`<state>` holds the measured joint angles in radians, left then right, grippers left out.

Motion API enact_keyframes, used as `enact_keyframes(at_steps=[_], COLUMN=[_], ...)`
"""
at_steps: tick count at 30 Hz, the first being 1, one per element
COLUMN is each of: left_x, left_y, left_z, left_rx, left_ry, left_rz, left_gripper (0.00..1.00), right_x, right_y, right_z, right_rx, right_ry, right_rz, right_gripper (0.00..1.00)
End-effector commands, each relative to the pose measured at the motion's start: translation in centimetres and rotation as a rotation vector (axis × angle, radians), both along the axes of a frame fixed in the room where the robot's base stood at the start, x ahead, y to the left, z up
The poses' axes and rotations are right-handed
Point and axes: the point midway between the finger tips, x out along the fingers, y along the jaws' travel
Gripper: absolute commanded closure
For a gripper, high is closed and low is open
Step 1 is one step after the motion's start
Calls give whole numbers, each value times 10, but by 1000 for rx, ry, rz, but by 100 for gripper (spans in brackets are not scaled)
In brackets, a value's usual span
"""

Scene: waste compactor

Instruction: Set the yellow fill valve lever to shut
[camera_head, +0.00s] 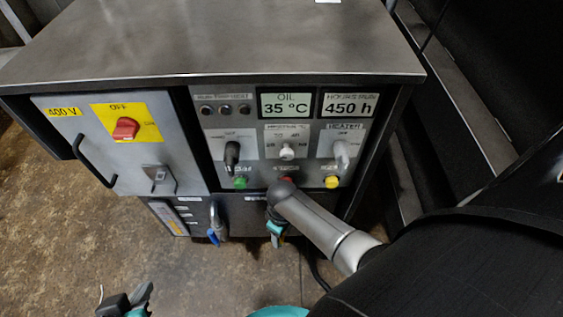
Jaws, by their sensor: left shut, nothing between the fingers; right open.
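I cannot make out the yellow fill valve lever; the spot under the right-hand label on the cabinet's lower panel is covered by my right gripper. My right gripper (276,238), with teal parts, is open in front of that lower panel, below the red button. Whether it touches anything there is not clear. My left gripper (141,293) is shut and empty, low at the left over the floor, away from the cabinet. A bent pipe with a blue lever (213,236) hangs at the lower panel, left of my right gripper.
The grey cabinet (220,40) carries a red rotary switch (125,128) on a yellow plate, a black door handle (95,160), several knobs, a green button (240,183) and a yellow button (332,182). Brown floor (60,240) is clear at the left. Dark structures fill the right.

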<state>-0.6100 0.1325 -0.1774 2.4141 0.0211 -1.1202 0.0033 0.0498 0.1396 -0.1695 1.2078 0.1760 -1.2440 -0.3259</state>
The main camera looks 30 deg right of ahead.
Motion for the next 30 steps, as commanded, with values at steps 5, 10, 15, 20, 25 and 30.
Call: enact_keyframes(at_steps=[5, 10, 15, 20, 25, 30], left_x=[5, 6, 6, 6, 7, 6], left_y=[-6, -8, -8, -8, -8, -8], left_z=[-1, -1, 0, 0, -1, -1], left_rx=[-20, -26, -26, -26, -25, -25], left_ry=[-45, -58, -58, -58, -57, -57], left_rz=[-8, -10, -10, -10, -10, -10], left_gripper=[100, 100, 100, 100, 100, 100], right_x=[0, 0, 0, 0, 0, 0], right_y=[0, 0, 0, 0, 0, 0], right_z=[-4, -5, -5, -5, -5, -5], right_rx=[0, 0, 0, 0, 0, 0], right_ry=[0, 0, 0, 0, 0, 0], right_rz=[0, 0, 0, 0, 0, 0], right_gripper=[47, 47, 47, 61, 80, 100])
